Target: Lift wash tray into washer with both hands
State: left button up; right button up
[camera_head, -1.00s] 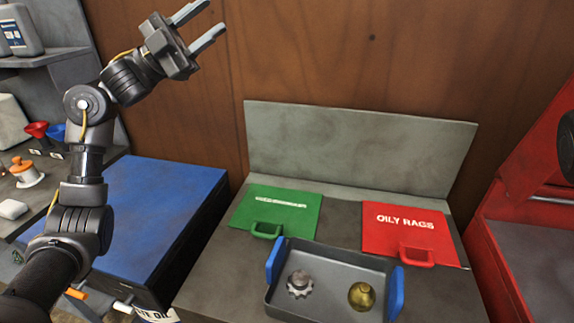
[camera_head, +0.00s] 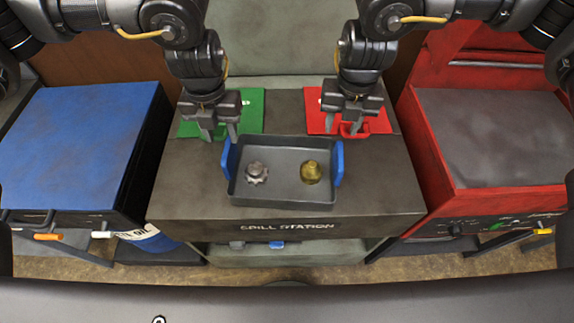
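The grey wash tray (camera_head: 285,199) with blue end handles sits on the spill station bench. A grey gear (camera_head: 256,172) and a brass part (camera_head: 311,172) lie in it. My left gripper (camera_head: 221,137) points down above the tray's left handle (camera_head: 228,160), fingers apart and empty. My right gripper (camera_head: 343,128) points down above and behind the right handle (camera_head: 338,162); its fingers are seen edge-on and their gap is unclear. Neither gripper visibly touches the tray.
The spill station bench (camera_head: 185,195) has free room around the tray. A green lid (camera_head: 251,112) and a red lid (camera_head: 378,122) lie behind the tray, under my grippers. A blue cabinet (camera_head: 75,135) stands at the left.

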aim_at(229, 159)
pick_arm(q)
jog(key=shift+w+a, duration=0.1)
pick_arm(e)
jog(key=shift+s+d+f, duration=0.3)
jog(key=shift+s+d, duration=0.1)
jog(key=shift+d, duration=0.2)
pick_arm(q)
jog(key=shift+a+f, duration=0.1)
pick_arm(e)
jog(key=shift+a, duration=0.15)
pick_arm(q)
notch_tip(229, 159, down, 11)
jog(key=shift+r, duration=0.15)
pick_arm(e)
notch_tip(229, 159, down, 11)
jog(key=shift+r, duration=0.1)
pick_arm(q)
grip_shut()
pick_arm(e)
grip_shut()
pick_arm(q)
jog(key=shift+r, duration=0.1)
pick_arm(e)
jog(key=shift+r, duration=0.1)
